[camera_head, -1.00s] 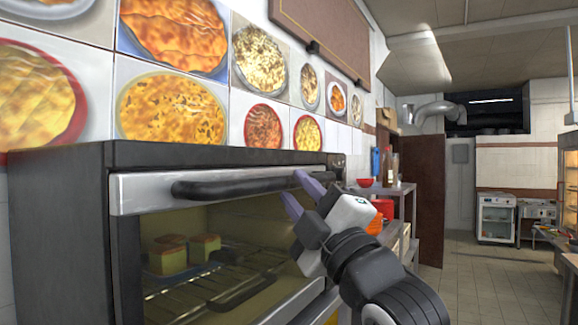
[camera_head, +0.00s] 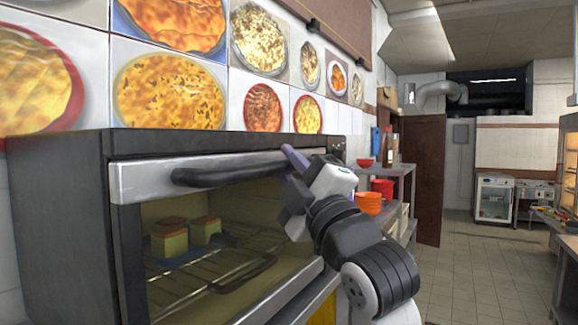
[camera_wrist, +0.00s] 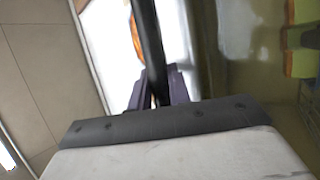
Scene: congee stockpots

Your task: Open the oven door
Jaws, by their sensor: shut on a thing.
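The oven (camera_head: 60,220) is a dark box with a silver-framed glass door (camera_head: 135,182) on its front. The door looks shut or nearly so. A black bar handle (camera_head: 225,174) runs along the top of the door. My gripper (camera_head: 286,160), with purple fingers, is shut on the right end of the handle. In the wrist view the black handle (camera_wrist: 148,40) passes between the fingers (camera_wrist: 160,88). The far side of the grip is hidden in the head view.
Bread-like blocks (camera_head: 188,236) and a wire rack (camera_head: 200,285) show inside the oven behind the glass. A shelf with red containers (camera_head: 370,200) stands to the right of my gripper. The tiled floor (camera_head: 480,265) farther right is clear.

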